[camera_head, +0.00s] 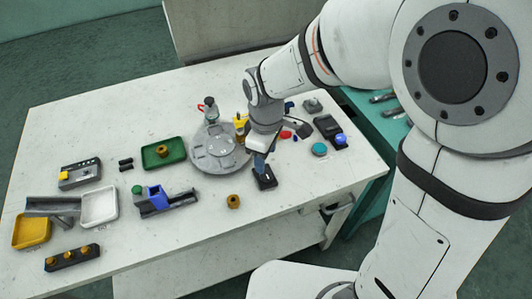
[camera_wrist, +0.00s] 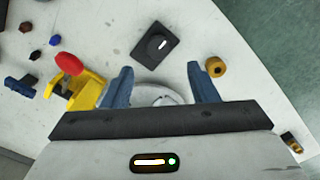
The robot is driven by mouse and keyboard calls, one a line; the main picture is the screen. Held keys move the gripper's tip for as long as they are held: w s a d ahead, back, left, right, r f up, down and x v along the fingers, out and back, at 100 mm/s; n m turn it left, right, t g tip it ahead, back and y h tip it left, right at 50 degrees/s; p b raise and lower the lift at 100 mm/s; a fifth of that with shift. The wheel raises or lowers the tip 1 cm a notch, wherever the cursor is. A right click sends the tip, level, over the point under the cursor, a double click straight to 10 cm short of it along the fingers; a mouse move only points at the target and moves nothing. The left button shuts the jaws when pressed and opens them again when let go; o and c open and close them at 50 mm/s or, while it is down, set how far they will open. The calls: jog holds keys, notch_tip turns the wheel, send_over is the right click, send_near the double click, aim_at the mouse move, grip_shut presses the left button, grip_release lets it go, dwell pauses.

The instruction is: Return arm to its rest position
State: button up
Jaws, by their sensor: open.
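My gripper (camera_head: 260,163) hangs over the white table, between the round grey plate and a black block. In the wrist view its two blue-grey fingers (camera_wrist: 160,84) are spread apart with nothing held between them. The black block (camera_wrist: 156,46) with a round dark top lies ahead of the fingertips; it also shows in the head view (camera_head: 265,181), just below the gripper. Part of the round grey plate (camera_head: 212,160) shows between and behind the fingers. The gap between fingertips and table is hard to judge.
A yellow part (camera_wrist: 86,92) with a red knob stands near one finger. A brass nut (camera_head: 233,201) lies alone on the table (camera_head: 190,245). A green tray (camera_head: 178,146), white tray (camera_head: 113,211) and yellow tray (camera_head: 42,236) stand further left.

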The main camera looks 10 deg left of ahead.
jog(key=s+d+r+m+t, duration=0.1)
jog(key=s+d+r+m, duration=0.1)
jog(key=d+m, duration=0.3)
jog(key=s+d+r+m, duration=0.3)
jog(key=d+r+m, duration=0.1)
jog(key=d, duration=0.6)
jog(key=s+d+r+m+t, duration=0.1)
jog(key=s+d+r+m, duration=0.1)
jog(key=d+m, duration=0.4)
jog(key=shift+s+d+r+t+p, duration=0.15)
jog(key=shift+d+r+t+p, duration=0.2)
jog(key=shift+d+r, duration=0.6)
